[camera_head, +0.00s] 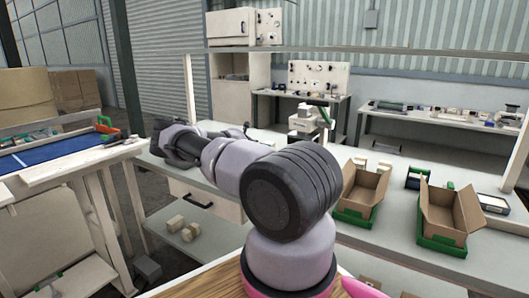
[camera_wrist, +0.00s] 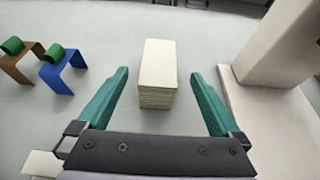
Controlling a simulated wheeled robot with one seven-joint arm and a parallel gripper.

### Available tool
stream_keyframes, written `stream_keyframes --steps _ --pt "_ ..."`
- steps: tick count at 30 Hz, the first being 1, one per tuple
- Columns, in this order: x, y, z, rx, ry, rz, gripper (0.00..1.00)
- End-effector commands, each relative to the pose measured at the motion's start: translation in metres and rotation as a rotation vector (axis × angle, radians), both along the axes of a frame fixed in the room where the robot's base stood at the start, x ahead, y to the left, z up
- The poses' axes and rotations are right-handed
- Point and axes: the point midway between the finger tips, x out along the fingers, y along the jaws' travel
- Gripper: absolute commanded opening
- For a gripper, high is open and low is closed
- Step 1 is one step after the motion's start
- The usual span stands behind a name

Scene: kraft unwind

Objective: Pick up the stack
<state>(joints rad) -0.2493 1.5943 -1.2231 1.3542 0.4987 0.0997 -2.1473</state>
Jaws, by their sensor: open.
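In the wrist view, a cream-coloured stack (camera_wrist: 158,72) of thin flat sheets or cards stands upright on a pale grey surface. My gripper (camera_wrist: 160,84) has two green fingers spread wide apart, with nothing between them but the view of the stack. The stack lies centred between the fingers, with a clear gap on both sides, and I see no contact. In the head view my own arm covers the middle of the picture, and I cannot make out the stack or the gripper's fingers there.
In the wrist view a pale block (camera_wrist: 280,45) stands close on the right. Blue (camera_wrist: 64,72) and brown (camera_wrist: 22,66) bent stands sit at the left. In the head view, open cardboard boxes (camera_head: 450,215) in green trays stand on the bench at right.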

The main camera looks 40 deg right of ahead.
Motion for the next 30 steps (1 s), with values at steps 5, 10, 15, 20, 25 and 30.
stream_keyframes --steps 5,10,15,20,25,30 --pt "0.006 -0.015 -0.007 0.001 0.000 0.000 1.00" --pt "0.013 -0.031 -0.014 0.002 -0.001 -0.002 1.00" --pt "0.023 -0.052 -0.022 0.001 0.000 -0.001 1.00" --pt "0.027 -0.058 -0.025 0.003 -0.002 0.001 1.00" --pt "0.027 -0.058 -0.025 0.004 -0.001 0.000 1.00" --pt "0.027 -0.058 -0.025 0.004 -0.002 0.000 0.43"
